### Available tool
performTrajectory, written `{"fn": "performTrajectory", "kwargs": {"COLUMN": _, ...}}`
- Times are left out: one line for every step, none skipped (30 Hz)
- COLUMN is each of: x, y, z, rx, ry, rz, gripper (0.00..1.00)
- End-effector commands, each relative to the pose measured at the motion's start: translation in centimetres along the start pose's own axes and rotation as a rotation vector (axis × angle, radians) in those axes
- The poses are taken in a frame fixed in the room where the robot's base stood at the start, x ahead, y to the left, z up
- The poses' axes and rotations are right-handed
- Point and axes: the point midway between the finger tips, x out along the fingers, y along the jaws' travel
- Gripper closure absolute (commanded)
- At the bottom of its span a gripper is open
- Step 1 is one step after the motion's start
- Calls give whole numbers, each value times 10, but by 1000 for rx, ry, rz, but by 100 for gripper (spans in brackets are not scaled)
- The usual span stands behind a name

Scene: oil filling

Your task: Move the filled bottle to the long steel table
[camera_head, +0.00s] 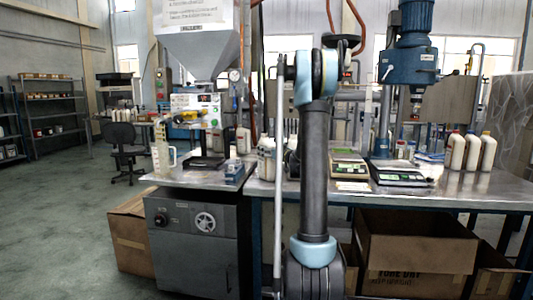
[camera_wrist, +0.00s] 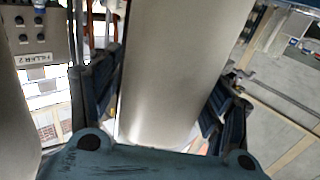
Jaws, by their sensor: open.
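The long steel table (camera_head: 460,187) spans the right half of the head view. Several white bottles with dark red caps (camera_head: 472,152) stand upright on its right end. Several pale bottles (camera_head: 265,158) stand beside my arm, partly hidden by it. I cannot tell which bottle is the filled one. In the wrist view my gripper (camera_wrist: 168,92) is open, with dark fingers on both sides of a large, smooth, pale grey shape (camera_wrist: 182,70). I cannot tell whether this shape is a bottle or touches the fingers. In the head view my gripper is hidden behind the arm.
A hopper filler (camera_head: 200,45) stands on the left bench with a clear jug (camera_head: 163,150). Scales (camera_head: 400,175) and a blue drill-like machine (camera_head: 408,60) occupy the long table. Cardboard boxes (camera_head: 415,250) lie beneath. The left floor is mostly free around a chair (camera_head: 122,150).

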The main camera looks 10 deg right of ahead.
Motion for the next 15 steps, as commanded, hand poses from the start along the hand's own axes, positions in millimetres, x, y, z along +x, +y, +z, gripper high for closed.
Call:
{"fn": "performTrajectory", "kwargs": {"x": 0, "y": 0, "z": -1, "rx": 0, "ry": 0, "rz": 0, "gripper": 29}}
{"fn": "performTrajectory", "kwargs": {"x": 0, "y": 0, "z": -2, "rx": 0, "ry": 0, "rz": 0, "gripper": 29}}
{"fn": "performTrajectory", "kwargs": {"x": -2, "y": 0, "z": -1, "rx": 0, "ry": 0, "rz": 0, "gripper": 29}}
{"fn": "performTrajectory", "kwargs": {"x": -5, "y": 0, "z": -1, "rx": 0, "ry": 0, "rz": 1, "gripper": 29}}
{"fn": "performTrajectory", "kwargs": {"x": -8, "y": 0, "z": -1, "rx": 0, "ry": 0, "rz": 1, "gripper": 29}}
{"fn": "performTrajectory", "kwargs": {"x": -13, "y": 0, "z": -1, "rx": 0, "ry": 0, "rz": 1, "gripper": 29}}
{"fn": "performTrajectory", "kwargs": {"x": -17, "y": 0, "z": -1, "rx": 0, "ry": 0, "rz": 1, "gripper": 29}}
{"fn": "performTrajectory", "kwargs": {"x": -22, "y": 0, "z": -1, "rx": 0, "ry": 0, "rz": 1, "gripper": 29}}
{"fn": "performTrajectory", "kwargs": {"x": -28, "y": 0, "z": -1, "rx": 0, "ry": 0, "rz": 2, "gripper": 29}}
{"fn": "performTrajectory", "kwargs": {"x": -34, "y": 0, "z": -1, "rx": 0, "ry": 0, "rz": 2, "gripper": 29}}
{"fn": "performTrajectory", "kwargs": {"x": -40, "y": 0, "z": -1, "rx": 0, "ry": 0, "rz": 2, "gripper": 29}}
{"fn": "performTrajectory", "kwargs": {"x": -48, "y": 0, "z": -1, "rx": 0, "ry": 0, "rz": 2, "gripper": 29}}
{"fn": "performTrajectory", "kwargs": {"x": -54, "y": 0, "z": -1, "rx": 0, "ry": 0, "rz": 2, "gripper": 29}}
{"fn": "performTrajectory", "kwargs": {"x": -60, "y": 0, "z": -1, "rx": 0, "ry": 0, "rz": 3, "gripper": 29}}
{"fn": "performTrajectory", "kwargs": {"x": -68, "y": 0, "z": -1, "rx": 0, "ry": 0, "rz": 1, "gripper": 29}}
